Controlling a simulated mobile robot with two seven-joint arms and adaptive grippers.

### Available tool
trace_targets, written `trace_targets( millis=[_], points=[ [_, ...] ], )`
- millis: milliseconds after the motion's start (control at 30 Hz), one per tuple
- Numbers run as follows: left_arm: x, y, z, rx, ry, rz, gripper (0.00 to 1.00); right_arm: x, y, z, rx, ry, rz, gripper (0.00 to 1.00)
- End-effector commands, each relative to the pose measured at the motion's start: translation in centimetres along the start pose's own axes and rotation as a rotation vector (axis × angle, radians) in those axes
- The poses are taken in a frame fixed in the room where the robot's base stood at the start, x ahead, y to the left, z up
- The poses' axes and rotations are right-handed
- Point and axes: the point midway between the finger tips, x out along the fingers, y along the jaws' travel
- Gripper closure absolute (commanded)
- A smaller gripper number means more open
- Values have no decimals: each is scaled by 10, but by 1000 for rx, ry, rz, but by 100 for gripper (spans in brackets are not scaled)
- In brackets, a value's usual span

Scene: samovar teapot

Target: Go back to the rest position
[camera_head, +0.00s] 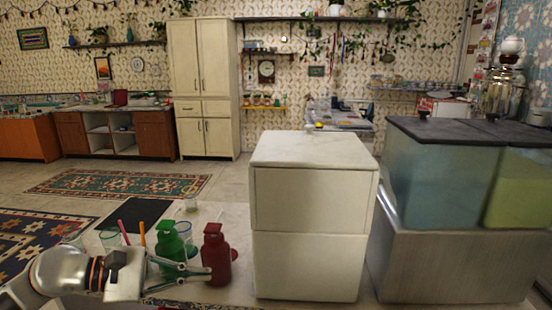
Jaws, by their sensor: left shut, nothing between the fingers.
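My left arm comes in at the lower left, and my left gripper (207,272) points to the right with its fingers shut and empty. It is in front of a green bottle (170,240) and a red bottle (216,255); I cannot tell whether it touches them. My right gripper is out of view. A metallic samovar (497,92) with a pale teapot (512,46) on top stands at the far right.
A white cabinet (312,210) stands in the middle. Right of it, tanks of blue (440,185) and yellow-green liquid (520,190) rest on a metal base (450,265). Glasses (110,238) stand near the bottles. Open floor with a rug (120,184) lies behind.

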Motion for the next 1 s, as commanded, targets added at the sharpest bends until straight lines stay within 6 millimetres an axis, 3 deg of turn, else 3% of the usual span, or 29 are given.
trace_targets(
  millis=[33, 133, 267, 367, 467, 633, 667, 800, 900, 1000],
  points=[
    [16, -12, 11, -203, -91, 48, 100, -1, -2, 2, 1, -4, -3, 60],
    [31, -18, 24, -615, -251, 149, 100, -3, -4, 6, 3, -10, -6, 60],
    [38, -25, 14, -1179, -441, 275, 100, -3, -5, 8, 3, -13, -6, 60],
    [37, -41, -13, -1628, -579, 377, 100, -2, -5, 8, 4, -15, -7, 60],
    [33, -73, -52, -2077, -714, 496, 100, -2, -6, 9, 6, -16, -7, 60],
    [26, -166, -118, -2784, -952, 743, 100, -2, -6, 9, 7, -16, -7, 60],
    [25, -185, -126, 2867, 985, -786, 100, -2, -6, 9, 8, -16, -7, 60],
    [20, -272, -151, 2400, 859, -749, 100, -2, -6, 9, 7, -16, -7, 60],
    [18, -322, -155, 2154, 800, -731, 100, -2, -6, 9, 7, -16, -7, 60],
    [16, -356, -156, 1989, 765, -720, 100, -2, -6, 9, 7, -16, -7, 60]
  ],
)
